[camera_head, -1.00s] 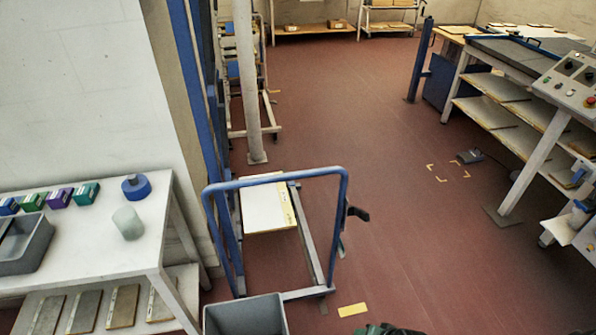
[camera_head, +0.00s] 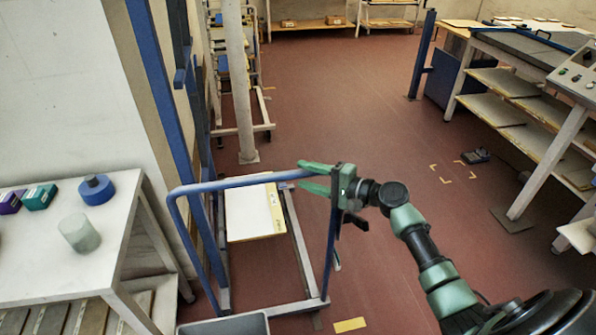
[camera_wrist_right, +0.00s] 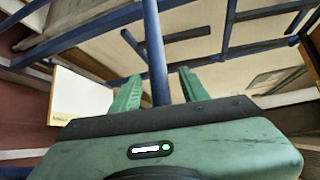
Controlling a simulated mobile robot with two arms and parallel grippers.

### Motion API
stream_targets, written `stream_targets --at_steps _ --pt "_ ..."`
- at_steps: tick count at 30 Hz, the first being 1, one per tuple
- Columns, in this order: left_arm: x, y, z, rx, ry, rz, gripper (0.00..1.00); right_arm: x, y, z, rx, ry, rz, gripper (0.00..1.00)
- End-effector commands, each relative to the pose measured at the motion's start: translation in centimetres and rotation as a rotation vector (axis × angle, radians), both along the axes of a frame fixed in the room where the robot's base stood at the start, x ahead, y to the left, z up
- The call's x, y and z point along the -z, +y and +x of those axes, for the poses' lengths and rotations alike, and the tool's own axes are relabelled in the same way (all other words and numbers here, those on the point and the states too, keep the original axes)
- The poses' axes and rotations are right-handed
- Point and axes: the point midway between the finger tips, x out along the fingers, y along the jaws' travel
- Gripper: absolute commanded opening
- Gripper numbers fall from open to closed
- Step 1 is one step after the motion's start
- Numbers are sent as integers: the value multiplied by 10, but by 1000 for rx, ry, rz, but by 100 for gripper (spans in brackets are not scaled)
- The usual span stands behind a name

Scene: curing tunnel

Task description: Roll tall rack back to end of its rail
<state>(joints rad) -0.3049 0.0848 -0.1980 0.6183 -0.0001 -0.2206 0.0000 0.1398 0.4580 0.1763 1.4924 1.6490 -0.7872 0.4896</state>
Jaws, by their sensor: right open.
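A blue-framed wheeled rack (camera_head: 215,184) stands at left centre in the head view, with a grey base and a white board (camera_head: 250,212) low inside it. I cannot tell if this is the tall rack or if that is the shelved rack (camera_head: 262,112) farther back. My right gripper (camera_head: 303,174) is open at the right end of the blue top bar. In the right wrist view a blue bar (camera_wrist_right: 152,45) runs between the two green fingers, with gaps on both sides. My left gripper is not in view.
A white table (camera_head: 110,235) with a blue roll (camera_head: 96,189) and a translucent cylinder (camera_head: 79,233) stands at left. A grey bin (camera_head: 225,326) is at the rack's near end. A post (camera_head: 238,80) stands behind. Red floor (camera_head: 380,130) is clear towards the back.

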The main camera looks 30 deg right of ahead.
Motion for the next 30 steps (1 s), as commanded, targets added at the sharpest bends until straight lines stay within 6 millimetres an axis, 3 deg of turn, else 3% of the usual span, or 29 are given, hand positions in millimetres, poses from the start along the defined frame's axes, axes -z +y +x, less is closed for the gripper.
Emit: stream_targets --at_steps 6,16,21,30 --pt "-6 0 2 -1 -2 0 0 3 13 21 1 1 -1 45" --pt "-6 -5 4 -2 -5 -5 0 5 15 25 1 1 -2 45" --pt "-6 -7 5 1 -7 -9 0 5 15 24 2 1 -2 0" --pt "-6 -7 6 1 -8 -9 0 6 15 24 1 2 -3 0"
